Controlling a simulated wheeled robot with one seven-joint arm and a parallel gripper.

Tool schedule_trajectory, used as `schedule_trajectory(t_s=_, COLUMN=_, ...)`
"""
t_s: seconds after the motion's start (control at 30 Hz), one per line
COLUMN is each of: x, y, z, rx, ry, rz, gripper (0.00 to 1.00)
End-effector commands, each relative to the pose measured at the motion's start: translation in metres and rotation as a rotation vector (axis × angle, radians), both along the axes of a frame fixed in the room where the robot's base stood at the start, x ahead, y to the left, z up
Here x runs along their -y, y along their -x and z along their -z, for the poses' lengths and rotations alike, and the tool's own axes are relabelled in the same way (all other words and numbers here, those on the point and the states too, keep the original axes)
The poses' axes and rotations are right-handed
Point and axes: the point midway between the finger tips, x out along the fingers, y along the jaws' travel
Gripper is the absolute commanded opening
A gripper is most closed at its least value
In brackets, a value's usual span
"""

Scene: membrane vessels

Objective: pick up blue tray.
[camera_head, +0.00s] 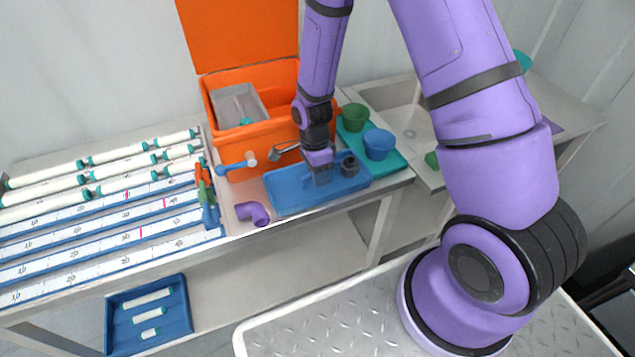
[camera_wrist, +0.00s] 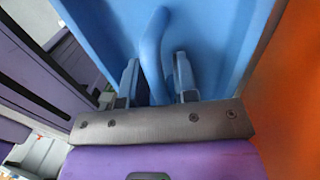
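A blue tray (camera_head: 290,197) sits on the table in front of the orange bin, with a small dark round part (camera_head: 349,165) at its right end. My gripper (camera_head: 321,178) points down into this tray. In the wrist view the tray (camera_wrist: 232,40) fills the upper middle, and a curved blue bar (camera_wrist: 153,50) rises between my two fingers (camera_wrist: 156,78). The fingers stand apart with a gap seen on each side of the bar. Another blue tray (camera_head: 117,338), holding several white tubes, is low under the table at the left.
An orange bin (camera_head: 265,134) with a grey tray (camera_head: 238,105) is just behind. Green (camera_head: 354,116) and blue (camera_head: 379,144) cups stand on a teal tray (camera_head: 398,164) at right. A purple elbow pipe (camera_head: 254,213) lies at left, beyond it white tubes on racks.

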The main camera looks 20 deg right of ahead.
Motion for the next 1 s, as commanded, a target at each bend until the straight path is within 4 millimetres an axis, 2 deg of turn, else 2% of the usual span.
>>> schedule_trajectory(t_s=0.1, x=0.0001, y=0.0020, z=0.0080, rx=-0.002, ry=0.000, rz=0.000, gripper=0.27)
schedule_trajectory(t_s=0.33, x=0.0000, y=0.0019, z=0.0090, rx=0.000, ry=-0.001, rz=0.000, gripper=0.27)
schedule_trajectory(t_s=0.37, x=0.0000, y=0.0019, z=0.0090, rx=0.000, ry=-0.001, rz=0.000, gripper=0.25)
schedule_trajectory(t_s=0.47, x=0.0000, y=0.0019, z=0.0089, rx=0.000, ry=-0.001, rz=0.000, gripper=0.02)
schedule_trajectory(t_s=0.5, x=0.0000, y=0.0019, z=0.0089, rx=0.000, ry=-0.001, rz=0.000, gripper=0.00)
schedule_trajectory(t_s=1.0, x=0.0041, y=-0.0012, z=0.0018, rx=0.002, ry=0.000, rz=0.001, gripper=0.00)
